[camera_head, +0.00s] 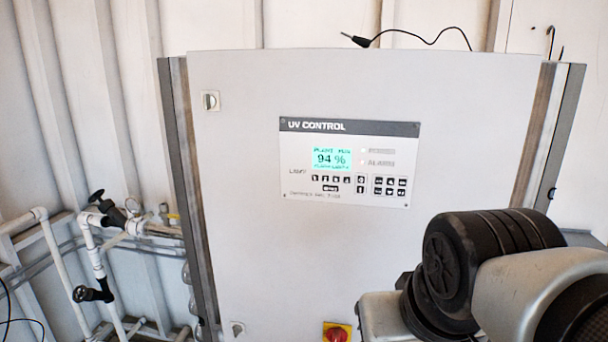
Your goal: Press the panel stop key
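The UV control panel (349,162) is a light plate with a dark "UV CONTROL" header, set on the front of a large grey cabinet (260,240). Its green display (331,158) reads 94 %. Below the display are small black keys (331,180) on the left and another block of black keys (390,186) on the right. The key labels are too small to read, so I cannot tell which is the stop key. My arm fills the lower right, in front of the cabinet. My gripper is not in view.
A red rotary switch on a yellow plate (337,333) sits at the cabinet's bottom edge. White pipes with black-handled valves (108,212) stand at the left. A black cable (420,38) runs above the cabinet. The space before the panel looks clear.

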